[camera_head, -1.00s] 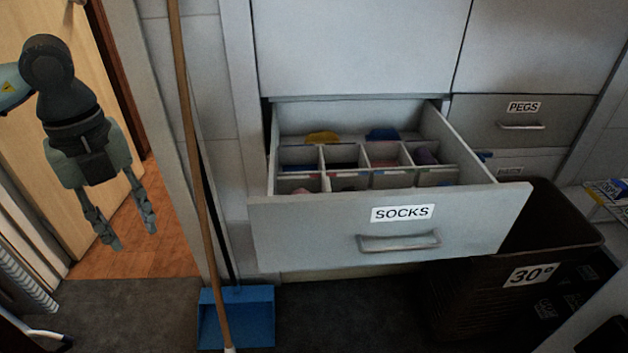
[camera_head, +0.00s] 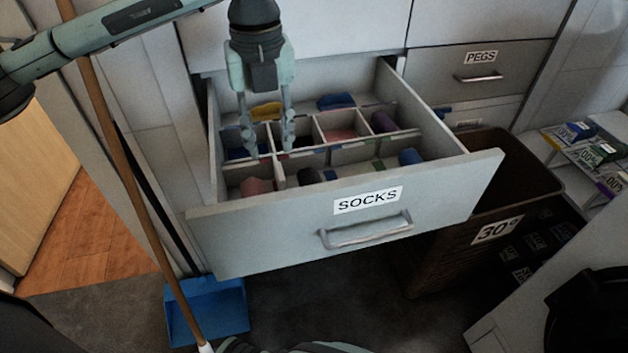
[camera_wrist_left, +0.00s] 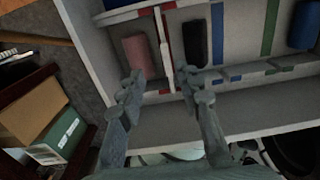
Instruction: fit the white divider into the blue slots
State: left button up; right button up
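A thin white divider (camera_wrist_left: 163,48) stands by the red marks in the open SOCKS drawer, between a pink roll (camera_wrist_left: 141,56) and a black roll (camera_wrist_left: 195,42). In the wrist view a blue strip (camera_wrist_left: 217,32), marking a slot position, lies right of the black roll with no divider seen on it. My left gripper (camera_head: 269,151) points down into the drawer's left part; in the wrist view its fingers (camera_wrist_left: 160,90) are apart, either side of the divider's near end. Whether they touch it I cannot tell. My right gripper is not in view.
The drawer front (camera_head: 350,225) stands pulled out. Other white partitions and rolled socks, including a purple one (camera_head: 383,122), fill the drawer. A broom handle (camera_head: 130,190) leans at left above a blue dustpan (camera_head: 208,310). A dark basket (camera_head: 480,235) stands at right.

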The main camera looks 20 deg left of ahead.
aim_at(279, 171)
pick_arm(q)
jog(key=f, duration=0.4)
jog(key=shift+d+f, duration=0.1)
jog(key=shift+d, duration=0.3)
notch_tip(279, 171, down, 2)
jog(key=shift+d+f+p, duration=0.15)
jog(key=shift+f+p, duration=0.1)
jog(key=shift+p, duration=0.15)
jog(key=shift+f, duration=0.55)
grip_shut()
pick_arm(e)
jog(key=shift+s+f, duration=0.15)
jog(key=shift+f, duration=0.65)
